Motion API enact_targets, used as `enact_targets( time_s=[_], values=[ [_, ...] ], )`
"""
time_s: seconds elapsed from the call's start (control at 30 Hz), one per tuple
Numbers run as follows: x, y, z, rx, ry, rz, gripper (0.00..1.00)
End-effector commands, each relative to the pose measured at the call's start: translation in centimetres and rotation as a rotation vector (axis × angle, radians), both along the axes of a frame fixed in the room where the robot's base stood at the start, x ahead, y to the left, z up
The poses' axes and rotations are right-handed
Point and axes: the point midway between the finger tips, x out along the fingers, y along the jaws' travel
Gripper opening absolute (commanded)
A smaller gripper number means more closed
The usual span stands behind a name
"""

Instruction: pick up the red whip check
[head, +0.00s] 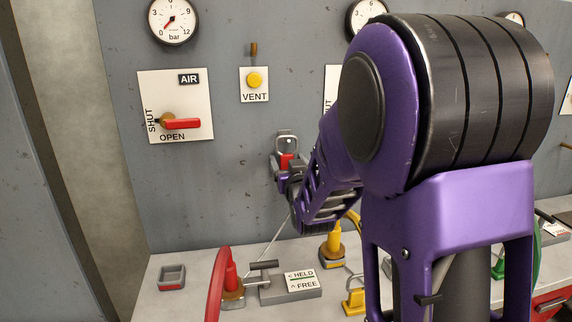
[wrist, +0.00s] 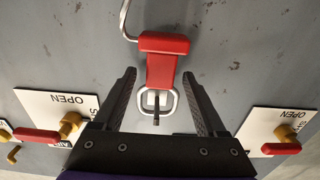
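The red whip check (head: 287,161) is up against the grey wall panel, with a metal loop above its red body. In the wrist view its red body (wrist: 163,58) ends in a silver loop, with a short dark peg (wrist: 156,103) showing inside the loop. A silver wire leaves the body's other end and runs out of view. My gripper (head: 284,173) is at the whip check, partly hidden by my arm. In the wrist view my gripper (wrist: 160,75) is open, with one finger on each side of the loop and the lower red body, gaps showing on both sides.
My arm hides much of the right side.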

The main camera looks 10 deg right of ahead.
Motion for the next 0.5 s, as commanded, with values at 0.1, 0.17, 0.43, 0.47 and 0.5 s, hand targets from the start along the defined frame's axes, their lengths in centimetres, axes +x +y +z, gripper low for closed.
enact_targets(
  time_s=[0.1, 0.17, 0.43, 0.47, 0.5],
  values=[
    [0.01, 0.00, -0.01, 0.000, 0.000, 0.000, 0.51],
    [0.01, 0.00, -0.01, 0.000, 0.000, 0.000, 0.40],
    [0.02, 0.01, -0.02, 0.000, 0.000, 0.000, 0.00],
    [0.02, 0.01, -0.02, 0.000, 0.000, 0.000, 0.00],
    [0.02, 0.01, 0.01, 0.000, 0.000, 0.000, 0.00]
  ],
)
